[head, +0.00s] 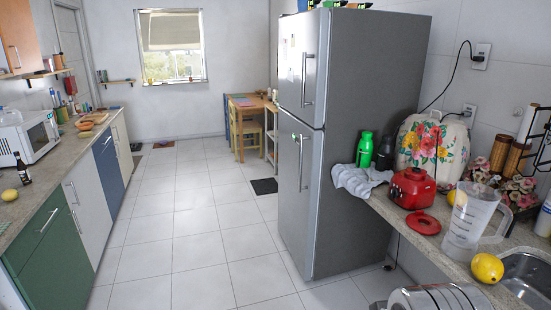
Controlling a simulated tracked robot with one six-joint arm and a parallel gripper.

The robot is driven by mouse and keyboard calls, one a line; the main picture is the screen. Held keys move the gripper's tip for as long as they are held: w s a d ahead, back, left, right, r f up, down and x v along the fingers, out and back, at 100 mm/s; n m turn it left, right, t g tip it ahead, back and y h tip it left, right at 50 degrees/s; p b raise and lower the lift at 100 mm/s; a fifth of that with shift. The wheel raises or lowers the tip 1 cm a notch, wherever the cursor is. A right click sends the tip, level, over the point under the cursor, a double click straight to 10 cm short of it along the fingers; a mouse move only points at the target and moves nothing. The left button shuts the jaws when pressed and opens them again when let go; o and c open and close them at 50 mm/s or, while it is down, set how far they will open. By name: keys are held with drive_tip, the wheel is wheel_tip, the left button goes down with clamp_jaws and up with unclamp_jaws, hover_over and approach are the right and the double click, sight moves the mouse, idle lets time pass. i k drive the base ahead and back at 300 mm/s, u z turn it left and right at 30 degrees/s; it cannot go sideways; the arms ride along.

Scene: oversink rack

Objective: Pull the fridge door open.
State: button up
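The grey fridge (365,130) stands right of the middle, its front turned to the left. Its upper door (290,60) and its taller lower door (295,200) both look shut. A vertical bar handle (304,80) is on the upper door and another handle (300,162) is on the lower door, both near the edge closer to me. Small papers or magnets are on the doors. My gripper is not in view, and nothing touches either handle.
Tiled floor (205,240) in front of the fridge is clear. A counter with a green cabinet (50,245) runs along the left. The right counter holds a red blender base (412,188), a clear jug (470,220) and a sink. A wooden table (250,102) stands beyond the fridge.

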sight(301, 146)
drive_tip(key=u, duration=0.25)
drive_tip(key=i, duration=1.4)
drive_tip(key=u, duration=0.45)
drive_tip(key=i, duration=0.75)
drive_tip(key=u, duration=0.4)
drive_tip(key=i, duration=1.2)
drive_tip(key=u, duration=0.2)
